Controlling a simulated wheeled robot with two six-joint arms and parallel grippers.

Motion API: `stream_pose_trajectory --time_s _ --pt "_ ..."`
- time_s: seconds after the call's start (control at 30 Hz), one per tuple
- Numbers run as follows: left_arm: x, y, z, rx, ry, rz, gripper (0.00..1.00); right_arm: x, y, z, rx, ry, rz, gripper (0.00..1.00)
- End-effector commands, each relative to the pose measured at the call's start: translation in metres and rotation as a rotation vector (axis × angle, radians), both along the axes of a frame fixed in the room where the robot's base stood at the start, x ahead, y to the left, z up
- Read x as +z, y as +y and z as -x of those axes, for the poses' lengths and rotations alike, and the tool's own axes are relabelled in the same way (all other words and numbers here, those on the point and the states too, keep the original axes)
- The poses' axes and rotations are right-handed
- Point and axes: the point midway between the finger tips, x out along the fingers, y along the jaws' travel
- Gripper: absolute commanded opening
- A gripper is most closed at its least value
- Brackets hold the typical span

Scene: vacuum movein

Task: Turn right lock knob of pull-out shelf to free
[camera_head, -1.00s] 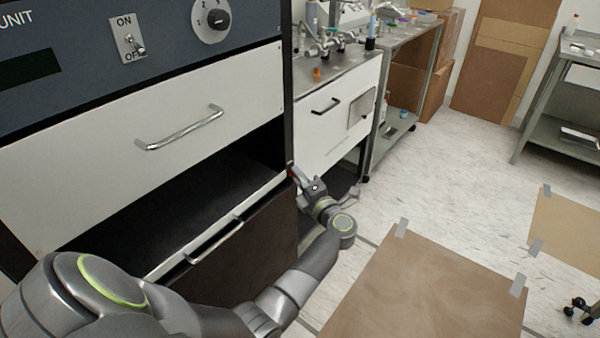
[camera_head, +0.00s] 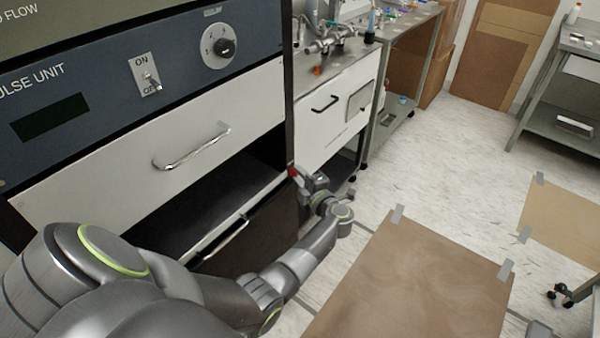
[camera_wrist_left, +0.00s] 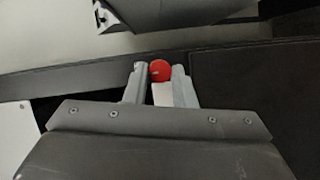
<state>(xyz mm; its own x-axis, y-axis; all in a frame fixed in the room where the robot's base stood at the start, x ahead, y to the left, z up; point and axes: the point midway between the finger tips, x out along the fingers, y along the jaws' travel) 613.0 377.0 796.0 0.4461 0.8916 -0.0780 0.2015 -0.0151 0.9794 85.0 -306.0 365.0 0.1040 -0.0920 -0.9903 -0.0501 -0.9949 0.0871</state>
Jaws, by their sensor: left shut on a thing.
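The pull-out shelf (camera_head: 196,207) is a dark surface in the opening below the white drawer, with a handle (camera_head: 226,240) on its front edge. The right lock knob (camera_wrist_left: 160,70) is red and round; in the head view a small red spot of it (camera_head: 292,171) shows at the shelf's right end. My left gripper (camera_wrist_left: 160,78) has one finger on each side of the knob and is shut on it. In the head view the left gripper (camera_head: 296,174) reaches the cabinet's right front post. The knob's turn angle is not clear. My right gripper is not in view.
Above is a white drawer (camera_head: 110,163) with a bar handle and a control panel with a dial (camera_head: 222,47). A white-fronted bench (camera_head: 335,110) stands to the right. Brown sheets (camera_head: 415,285) are taped on the floor. Pale floor is open beyond them.

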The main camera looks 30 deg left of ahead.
Motion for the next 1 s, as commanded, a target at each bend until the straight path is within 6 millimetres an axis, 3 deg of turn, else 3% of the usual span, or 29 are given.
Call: stream_pose_trajectory --time_s 0.43,0.47,0.6,1.0 --pt "-0.0025 -0.0004 0.0010 0.000 0.013 0.001 0.00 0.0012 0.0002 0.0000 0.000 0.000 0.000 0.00" --pt "-0.0024 -0.0004 0.0009 0.000 0.013 0.001 0.27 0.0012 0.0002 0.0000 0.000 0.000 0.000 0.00" --pt "-0.0016 -0.0002 0.0007 0.000 0.012 0.001 0.45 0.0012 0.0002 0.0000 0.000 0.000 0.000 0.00" --pt "0.0005 -0.0041 0.0007 -0.002 0.009 0.000 0.45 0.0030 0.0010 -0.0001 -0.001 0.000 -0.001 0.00"
